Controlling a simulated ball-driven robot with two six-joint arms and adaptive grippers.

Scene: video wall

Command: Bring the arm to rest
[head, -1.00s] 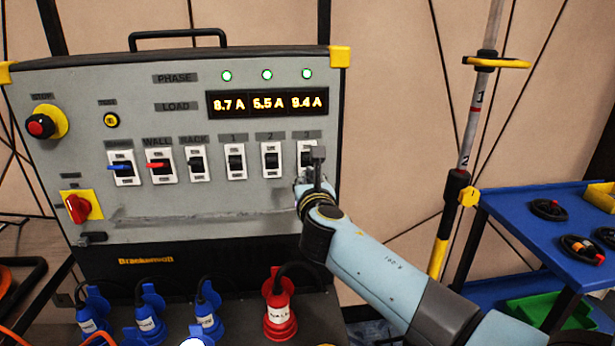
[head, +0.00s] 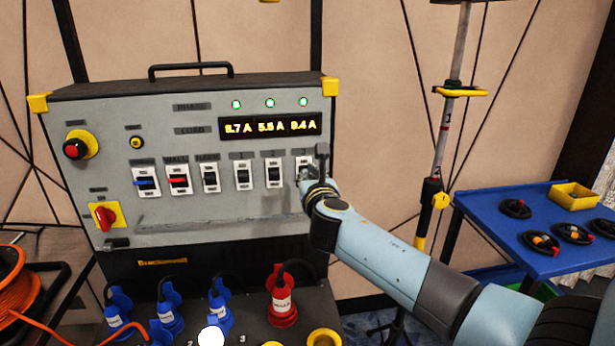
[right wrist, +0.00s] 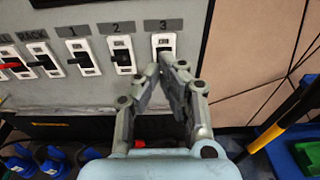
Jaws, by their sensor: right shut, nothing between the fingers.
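My right gripper (head: 318,162) is shut and empty in front of the grey power panel (head: 200,228), at its right side. In the right wrist view the closed fingertips (right wrist: 163,64) lie just below the breaker switch labelled 3 (right wrist: 164,42); I cannot tell whether they touch it. In the head view the gripper and wrist partly cover that switch. My right arm (head: 385,260) reaches in from the lower right. My left gripper is not in view.
Switches 1 (head: 243,175) and 2 (head: 274,173) sit left of the gripper. Blue plugs (head: 219,305) and a red plug (head: 282,300) stand below. A blue table (head: 480,215) and a striped pole (head: 445,125) are at the right. An orange cable reel (head: 15,285) is at the left.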

